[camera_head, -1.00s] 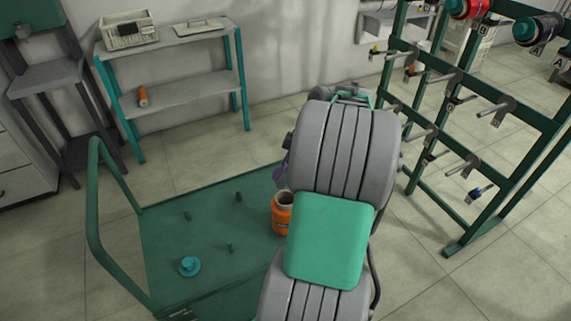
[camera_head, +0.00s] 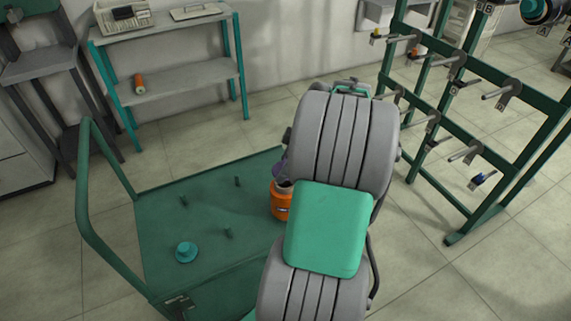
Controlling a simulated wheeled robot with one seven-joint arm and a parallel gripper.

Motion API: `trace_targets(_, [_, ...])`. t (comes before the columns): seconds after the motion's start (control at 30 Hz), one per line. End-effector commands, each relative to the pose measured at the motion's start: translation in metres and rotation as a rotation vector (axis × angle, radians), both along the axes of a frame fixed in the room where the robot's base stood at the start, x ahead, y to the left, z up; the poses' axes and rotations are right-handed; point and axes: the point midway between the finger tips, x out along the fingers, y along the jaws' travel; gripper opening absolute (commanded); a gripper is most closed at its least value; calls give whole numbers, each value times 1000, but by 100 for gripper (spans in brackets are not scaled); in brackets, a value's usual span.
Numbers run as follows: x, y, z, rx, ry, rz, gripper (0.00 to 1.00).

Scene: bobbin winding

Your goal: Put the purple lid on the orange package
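The orange package (camera_head: 280,203) stands upright on the green platform cart, at the left edge of my grey arm, which hides its right side. Its pale neck shows at the top. The purple lid (camera_head: 280,174) is just above and behind the package's mouth, partly hidden by my arm, and overlaps the back of the neck in the picture. I cannot tell whether it touches the neck. My gripper is hidden behind my own arm, so its fingers and its hold on the lid do not show.
The green cart (camera_head: 160,232) has short pegs and a teal flanged piece (camera_head: 186,253) on its deck, and a handle rail (camera_head: 82,190) at left. A shelf (camera_head: 180,80) stands behind. A green rack (camera_head: 480,140) with spindles stands at right, with clear floor between.

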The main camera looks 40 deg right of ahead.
Motion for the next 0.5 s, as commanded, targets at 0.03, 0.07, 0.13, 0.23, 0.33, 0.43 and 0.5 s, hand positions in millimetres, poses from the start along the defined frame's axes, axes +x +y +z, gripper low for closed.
trace_targets(0.03, [0,0,-1,0,0,0,30])
trace_targets(0.07, [0,0,-2,0,0,0,30])
trace_targets(0.13, [0,0,-5,0,0,0,30])
trace_targets(0.23, [0,0,-10,0,0,0,30])
trace_targets(0.33, [0,0,-14,1,1,0,30])
trace_targets(0.43, [0,0,-18,1,1,0,30])
trace_targets(0.5, [0,0,-21,1,1,-1,30])
